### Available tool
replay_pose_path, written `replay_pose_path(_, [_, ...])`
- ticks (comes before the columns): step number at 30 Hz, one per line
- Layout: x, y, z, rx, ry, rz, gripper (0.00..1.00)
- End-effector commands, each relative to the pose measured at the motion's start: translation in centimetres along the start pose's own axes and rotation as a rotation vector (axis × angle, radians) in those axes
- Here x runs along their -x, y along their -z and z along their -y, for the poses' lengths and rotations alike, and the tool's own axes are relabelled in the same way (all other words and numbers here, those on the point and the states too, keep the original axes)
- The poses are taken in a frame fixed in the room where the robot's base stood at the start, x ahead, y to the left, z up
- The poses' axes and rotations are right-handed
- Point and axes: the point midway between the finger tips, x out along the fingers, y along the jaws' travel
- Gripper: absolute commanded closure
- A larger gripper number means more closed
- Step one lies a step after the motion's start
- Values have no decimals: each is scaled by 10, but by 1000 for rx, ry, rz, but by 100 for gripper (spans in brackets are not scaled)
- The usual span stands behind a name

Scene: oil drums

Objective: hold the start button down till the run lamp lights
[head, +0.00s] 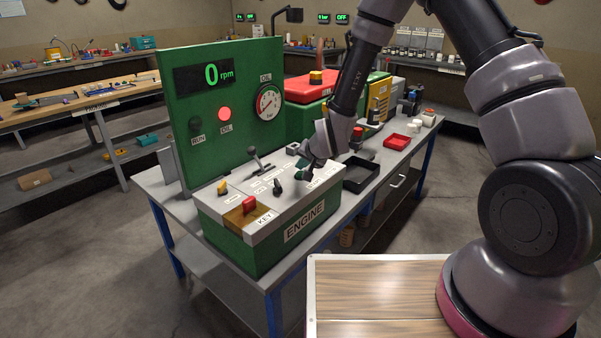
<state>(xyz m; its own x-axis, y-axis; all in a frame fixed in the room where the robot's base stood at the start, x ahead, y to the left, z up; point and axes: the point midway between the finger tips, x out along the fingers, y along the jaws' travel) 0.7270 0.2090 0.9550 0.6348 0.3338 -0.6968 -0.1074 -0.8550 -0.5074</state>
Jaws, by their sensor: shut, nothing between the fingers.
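My gripper (303,172) is shut, pointing down at the right end of that panel. A label there is too small to read. I cannot make out the start button; my gripper may hide it. I cannot tell whether the fingertips touch the panel. The run lamp (195,124) on the upright green board (215,150) is dark. Beside it the oil lamp (224,114) glows red. The rpm display (205,77) reads 0.
A red key (249,205), a black lever (258,160) and a dark switch (278,187) stand on the panel left of my gripper. An oil gauge (268,102) is on the board.

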Motion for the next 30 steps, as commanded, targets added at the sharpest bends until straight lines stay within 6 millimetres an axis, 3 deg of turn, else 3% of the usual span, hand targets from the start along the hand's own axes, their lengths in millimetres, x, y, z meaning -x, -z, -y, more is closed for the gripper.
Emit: replay_pose_path(30, [-7,-5,-5,0,0,0,100])
